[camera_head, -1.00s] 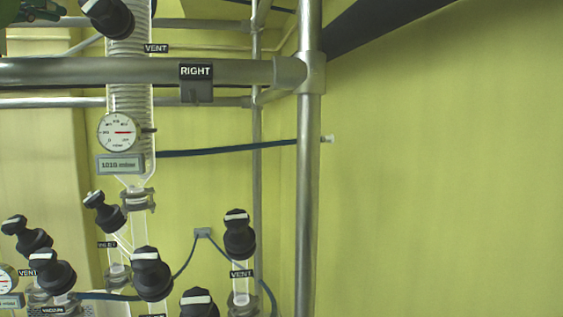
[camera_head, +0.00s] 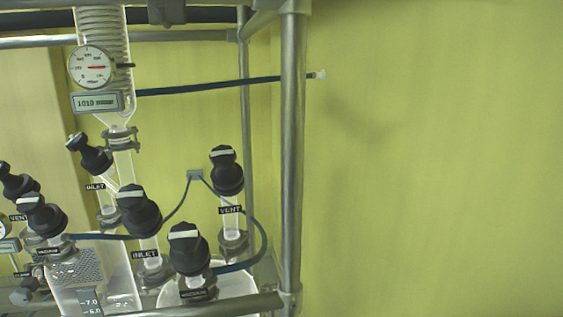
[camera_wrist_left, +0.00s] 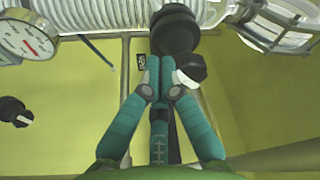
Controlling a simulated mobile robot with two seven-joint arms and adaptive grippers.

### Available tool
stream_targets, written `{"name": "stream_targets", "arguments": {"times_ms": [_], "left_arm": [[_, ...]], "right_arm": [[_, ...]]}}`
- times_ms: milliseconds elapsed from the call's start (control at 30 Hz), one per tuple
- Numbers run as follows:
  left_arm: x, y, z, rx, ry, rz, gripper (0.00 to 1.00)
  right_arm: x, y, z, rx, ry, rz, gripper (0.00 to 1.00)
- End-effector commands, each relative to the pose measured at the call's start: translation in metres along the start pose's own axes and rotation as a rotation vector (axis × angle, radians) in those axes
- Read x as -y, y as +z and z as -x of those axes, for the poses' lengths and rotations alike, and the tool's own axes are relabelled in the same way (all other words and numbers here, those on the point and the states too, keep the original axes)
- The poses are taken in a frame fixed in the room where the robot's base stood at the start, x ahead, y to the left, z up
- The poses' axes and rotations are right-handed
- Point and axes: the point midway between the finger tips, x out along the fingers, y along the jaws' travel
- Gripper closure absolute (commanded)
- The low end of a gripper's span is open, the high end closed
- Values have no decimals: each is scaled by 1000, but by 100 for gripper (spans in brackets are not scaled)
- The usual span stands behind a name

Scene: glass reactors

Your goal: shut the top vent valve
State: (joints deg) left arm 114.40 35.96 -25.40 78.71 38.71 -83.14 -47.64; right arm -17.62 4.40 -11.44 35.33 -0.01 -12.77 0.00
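In the left wrist view, a black valve (camera_wrist_left: 175,28) is attached beside the coiled glass condenser at the top. Its black handle with a white mark (camera_wrist_left: 190,66) points down in the picture, just right of the fingertips. A small label, too small to read, is left of the fingers. My left gripper (camera_wrist_left: 159,65) has its teal fingers brought together at the tips, with nothing visible between them; whether the right finger touches the handle I cannot tell. This valve appears to be the top vent valve, which is out of the head view. My right gripper is not in view.
The head view shows a pressure gauge (camera_head: 92,67), a lower vent valve (camera_head: 226,172), an inlet valve (camera_head: 138,210) and other black valves on glass necks. A steel post (camera_head: 292,150) stands right of them. The wall side at right is clear.

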Motion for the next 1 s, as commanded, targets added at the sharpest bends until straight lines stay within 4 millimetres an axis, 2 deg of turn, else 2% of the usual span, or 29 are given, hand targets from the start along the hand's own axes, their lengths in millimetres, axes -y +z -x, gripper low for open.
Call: {"name": "stream_targets", "arguments": {"times_ms": [333, 1000], "left_arm": [[2, -4, -1, -1, -1, 0, 100], [17, -3, 1, -5, -4, 0, 100]], "right_arm": [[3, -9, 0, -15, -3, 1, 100], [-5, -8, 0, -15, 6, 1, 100]]}}
